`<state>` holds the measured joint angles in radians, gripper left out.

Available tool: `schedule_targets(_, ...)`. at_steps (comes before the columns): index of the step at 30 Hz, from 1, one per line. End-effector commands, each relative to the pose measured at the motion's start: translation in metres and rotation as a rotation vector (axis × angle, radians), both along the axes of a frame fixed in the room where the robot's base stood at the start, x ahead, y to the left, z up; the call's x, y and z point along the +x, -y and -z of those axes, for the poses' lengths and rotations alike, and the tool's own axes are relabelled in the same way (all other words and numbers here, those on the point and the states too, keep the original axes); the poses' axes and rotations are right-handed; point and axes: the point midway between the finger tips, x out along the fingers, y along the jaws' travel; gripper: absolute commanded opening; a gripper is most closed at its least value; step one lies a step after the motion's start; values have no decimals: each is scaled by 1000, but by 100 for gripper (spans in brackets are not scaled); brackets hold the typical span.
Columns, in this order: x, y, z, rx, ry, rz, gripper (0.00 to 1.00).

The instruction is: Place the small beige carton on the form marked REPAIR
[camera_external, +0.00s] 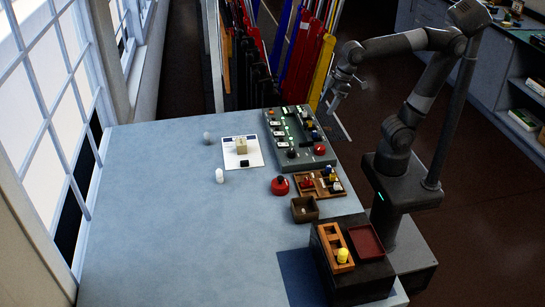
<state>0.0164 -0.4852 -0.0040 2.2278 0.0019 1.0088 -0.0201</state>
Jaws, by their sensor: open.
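A small beige carton (241,144) stands upright on a white sheet with a blue upper band (252,161), in the middle of the blue-grey table. The print on this form is too small to read, so I cannot tell whether it says REPAIR. A small black object (244,163) is at the sheet's lower edge, in front of the carton. My gripper (344,92) is open and empty, up beyond the table's right edge. It is well to the right of the carton and apart from everything on the table.
A grey panel with levers and a red knob (299,152) lies right of the form. A wooden tray (339,189), a red button (280,185), a small brown box (304,209) and a white object (220,175) stand nearby. The table's left half (150,200) is clear.

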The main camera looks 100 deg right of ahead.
Motion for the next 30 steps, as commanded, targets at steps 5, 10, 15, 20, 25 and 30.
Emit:
schedule_targets(5,-49,-4,27,1,61,-2,67)
schedule_targets(10,-73,-6,45,4,94,-2,67)
schedule_targets(15,-78,-6,50,4,102,-2,67)
schedule_targets(20,-78,-6,50,4,102,-2,67)
schedule_targets(25,-78,-6,50,4,101,-2,67)
schedule_targets(30,-78,-6,50,4,101,-2,67)
